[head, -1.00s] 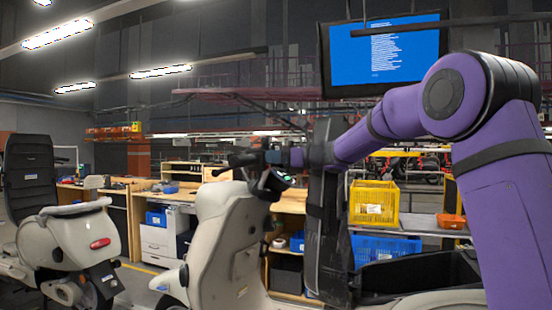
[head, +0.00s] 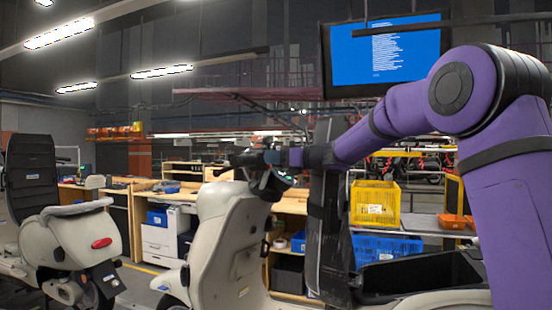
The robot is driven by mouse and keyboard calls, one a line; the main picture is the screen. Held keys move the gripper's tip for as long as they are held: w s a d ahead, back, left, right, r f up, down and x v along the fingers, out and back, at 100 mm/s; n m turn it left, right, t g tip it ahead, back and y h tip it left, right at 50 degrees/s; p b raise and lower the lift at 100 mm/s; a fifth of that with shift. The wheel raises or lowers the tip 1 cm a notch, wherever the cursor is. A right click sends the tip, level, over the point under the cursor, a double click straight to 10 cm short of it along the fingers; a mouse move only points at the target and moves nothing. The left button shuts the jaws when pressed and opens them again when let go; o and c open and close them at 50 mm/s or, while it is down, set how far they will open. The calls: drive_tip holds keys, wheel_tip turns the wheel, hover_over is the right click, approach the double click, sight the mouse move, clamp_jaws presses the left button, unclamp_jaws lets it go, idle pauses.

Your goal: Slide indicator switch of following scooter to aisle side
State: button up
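A pale grey scooter (head: 228,240) stands in the middle foreground of the head view, its front shield and handlebar (head: 228,165) upright. My purple arm reaches from the right to the handlebar. My gripper (head: 258,158) is small and dark against the dark handlebar, at its near grip and switch area. Whether its fingers are open or shut cannot be made out. The indicator switch is too small and too covered to see. A second pale scooter (head: 75,235) with a red tail light stands at the left, apart from my arm.
A tall black backrest (head: 328,215) stands close under my forearm. Behind are wooden workbenches (head: 120,205), a yellow crate (head: 375,203) and a blue crate (head: 385,247). A blue screen (head: 385,50) hangs above. Floor shows between the two scooters.

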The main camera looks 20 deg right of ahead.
drive_tip(key=v, duration=1.1)
idle(0.4)
drive_tip(key=shift+a, duration=0.1)
drive_tip(key=s+a+f+n+g+h, duration=0.35)
drive_tip(key=s+n, duration=0.25)
drive_tip(key=s, duration=0.5)
drive_tip(key=s+a+f+n+g+h, duration=0.25)
drive_tip(key=s+a+f+n, duration=0.35)
drive_tip(key=s, duration=0.5)
drive_tip(key=s+d+f+n+h, duration=0.4)
drive_tip(key=s+n, duration=0.2)
drive_tip(key=s, duration=0.3)
drive_tip(key=s+d+f+n+h, duration=0.4)
drive_tip(key=s+n, duration=0.3)
drive_tip(key=s, duration=0.3)
drive_tip(key=shift+d+f+n, duration=0.25)
drive_tip(key=shift+d+n, duration=0.05)
drive_tip(key=shift+d, duration=0.1)
